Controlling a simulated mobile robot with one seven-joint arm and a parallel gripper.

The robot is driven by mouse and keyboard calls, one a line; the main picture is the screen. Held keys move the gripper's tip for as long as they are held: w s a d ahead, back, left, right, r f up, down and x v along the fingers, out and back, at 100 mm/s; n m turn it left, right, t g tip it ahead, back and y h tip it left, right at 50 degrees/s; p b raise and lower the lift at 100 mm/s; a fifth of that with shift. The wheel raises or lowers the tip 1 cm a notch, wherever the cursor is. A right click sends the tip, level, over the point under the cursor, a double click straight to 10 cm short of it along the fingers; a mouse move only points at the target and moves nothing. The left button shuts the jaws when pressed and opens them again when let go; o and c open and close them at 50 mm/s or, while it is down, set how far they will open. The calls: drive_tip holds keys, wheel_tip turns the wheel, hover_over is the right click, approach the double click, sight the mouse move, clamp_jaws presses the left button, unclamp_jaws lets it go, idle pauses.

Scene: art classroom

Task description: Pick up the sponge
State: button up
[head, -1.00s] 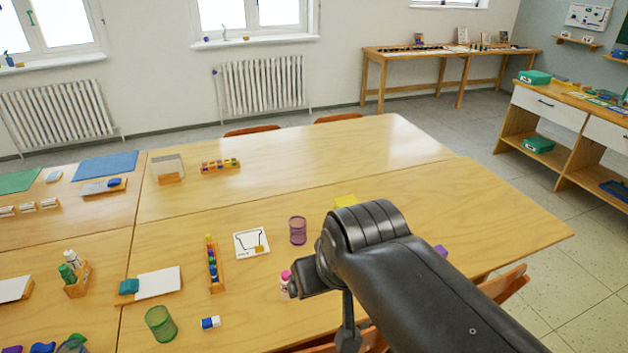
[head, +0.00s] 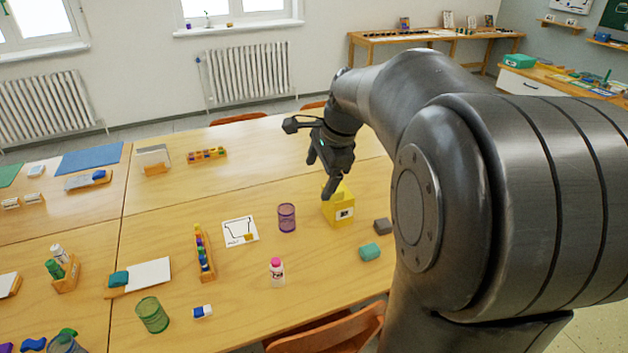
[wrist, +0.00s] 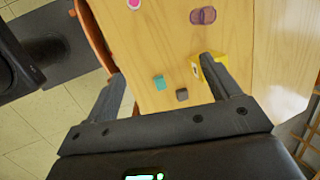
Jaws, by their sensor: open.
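A teal block (head: 370,251) and a smaller grey block (head: 382,225) lie apart on the table near its front edge, left of my arm. I cannot tell for sure which is the sponge. The wrist view shows the teal block (wrist: 159,82) and the grey block (wrist: 182,95) between the finger lines, below the tips. My gripper (head: 321,172) is open and empty above the table, up and left of both blocks in the head view. One finger overlaps the yellow box (head: 340,208) in the picture; contact cannot be told.
A purple mesh cup (head: 287,217) stands left of the yellow box. A pink-capped bottle (head: 277,272) stands left of the teal block. A blue-and-white eraser (head: 203,312) and a green mesh cup (head: 152,315) are farther left. A chair (head: 330,335) is at the front edge.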

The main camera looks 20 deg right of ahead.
drive_tip(key=w+d+f+m, duration=0.6)
drive_tip(key=w+d+m, duration=0.2)
drive_tip(key=w+m, duration=0.25)
drive_tip(key=m+g+h, duration=0.2)
drive_tip(key=m, duration=0.5)
hover_over(337, 204)
drive_tip(key=w, duration=0.2)
wheel_tip(337, 204, down, 8)
drive_tip(key=f, duration=1)
drive_tip(key=shift+w, duration=0.3)
drive_tip(key=shift+c, duration=0.3)
drive_tip(key=shift+r, duration=0.1)
drive_tip(key=c, duration=1.1)
drive_tip(key=shift+o, duration=0.2)
drive_tip(key=shift+r, duration=0.1)
